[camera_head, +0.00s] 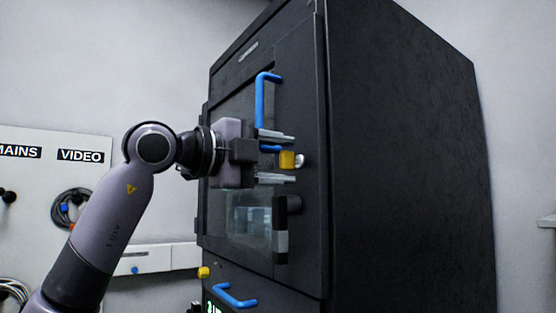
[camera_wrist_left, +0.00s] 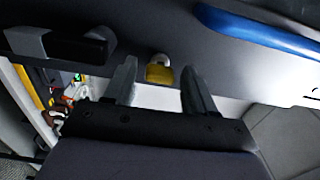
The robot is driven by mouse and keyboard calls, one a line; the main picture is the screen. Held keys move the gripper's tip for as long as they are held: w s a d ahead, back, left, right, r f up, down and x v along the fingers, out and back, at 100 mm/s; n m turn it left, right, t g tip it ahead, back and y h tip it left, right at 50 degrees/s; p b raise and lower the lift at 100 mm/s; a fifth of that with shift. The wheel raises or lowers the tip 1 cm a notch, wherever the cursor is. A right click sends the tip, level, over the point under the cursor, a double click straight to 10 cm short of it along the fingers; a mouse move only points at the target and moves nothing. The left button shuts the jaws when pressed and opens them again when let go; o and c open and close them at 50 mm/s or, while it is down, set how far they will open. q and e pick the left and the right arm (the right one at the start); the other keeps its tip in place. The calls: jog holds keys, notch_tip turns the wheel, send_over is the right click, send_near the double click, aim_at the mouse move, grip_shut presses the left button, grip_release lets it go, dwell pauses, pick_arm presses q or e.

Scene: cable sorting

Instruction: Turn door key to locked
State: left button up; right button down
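The door key (camera_head: 287,160) has a yellow head at a silver lock on the black cabinet door. In the left wrist view the key (camera_wrist_left: 159,73) shows between and beyond the two fingertips. My left gripper (camera_head: 276,157) is open in front of the door, with its fingers above and below the key's level. The fingers (camera_wrist_left: 156,85) look clear of the key, and nothing is held. The cabinet door (camera_head: 305,225) appears closed. My right gripper is in neither view.
A blue vertical handle (camera_head: 261,100) is above the key, close to my gripper. A black-and-grey latch (camera_head: 281,232) is below it. A lower blue handle (camera_head: 235,298) and a yellow knob (camera_head: 204,272) sit underneath. A wall panel (camera_head: 85,175) with hanging cables stands at left.

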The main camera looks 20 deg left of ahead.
pick_arm(q)
jog(key=shift+s+a, duration=0.35)
jog(key=shift+s, duration=0.05)
jog(key=b+v, duration=0.1)
jog(key=v, duration=0.5)
dwell(0.4)
